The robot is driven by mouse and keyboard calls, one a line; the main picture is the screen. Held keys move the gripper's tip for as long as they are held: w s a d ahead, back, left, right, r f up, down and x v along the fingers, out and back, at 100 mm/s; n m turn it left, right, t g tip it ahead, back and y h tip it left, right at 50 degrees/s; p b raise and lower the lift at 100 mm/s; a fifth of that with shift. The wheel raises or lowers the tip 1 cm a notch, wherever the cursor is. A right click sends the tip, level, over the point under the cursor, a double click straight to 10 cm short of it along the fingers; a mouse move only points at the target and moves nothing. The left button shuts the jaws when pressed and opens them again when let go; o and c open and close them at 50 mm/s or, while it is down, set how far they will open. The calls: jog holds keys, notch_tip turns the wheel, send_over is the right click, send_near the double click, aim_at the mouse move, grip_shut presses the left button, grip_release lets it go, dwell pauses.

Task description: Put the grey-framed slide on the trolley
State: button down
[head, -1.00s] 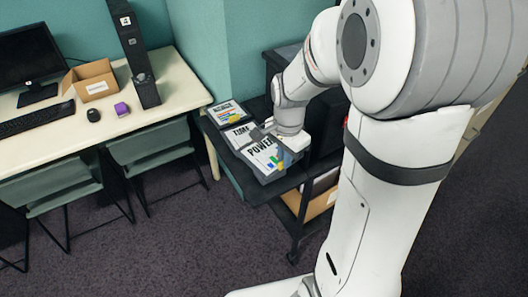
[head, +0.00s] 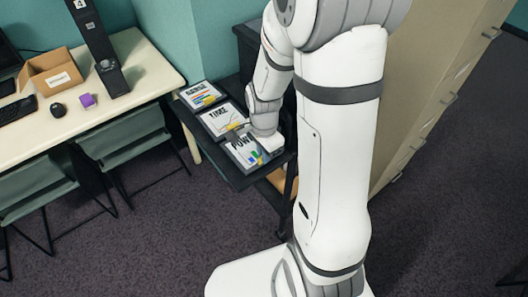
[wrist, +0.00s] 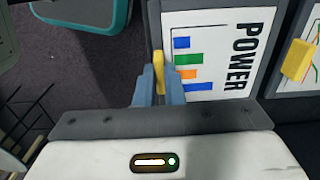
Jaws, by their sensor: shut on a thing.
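The grey-framed slide marked POWER (head: 242,152) is over the front part of the dark trolley (head: 221,171) top; I cannot tell whether it fully rests there. In the wrist view its white face (wrist: 208,85) shows coloured bars. My gripper (wrist: 157,82) has its blue fingers closed on the yellow tab (wrist: 158,68) at the slide's edge. In the head view my gripper (head: 268,150) is at the slide's right side, partly hidden by my arm. The trolley's right part is also hidden by my arm.
A slide marked TIME (head: 221,117) and another dark-framed slide (head: 201,95) lie behind on the trolley. Beige cabinets (head: 420,80) stand right.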

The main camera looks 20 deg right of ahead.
jog(key=shift+f, duration=0.2)
jog(key=c, duration=1.5)
grip_release()
jog(key=shift+r, duration=0.1)
jog(key=shift+c, duration=0.2)
notch_tip(320, 180, up, 12)
jog(key=s+a+r+n+t, duration=0.1)
jog(key=s+r+n+t, duration=0.2)
jog(key=s+r+n, duration=0.3)
jog(key=shift+s+a+r+n, duration=0.35)
jog(key=shift+s+n, duration=2.25)
jog(key=shift+n, duration=1.6)
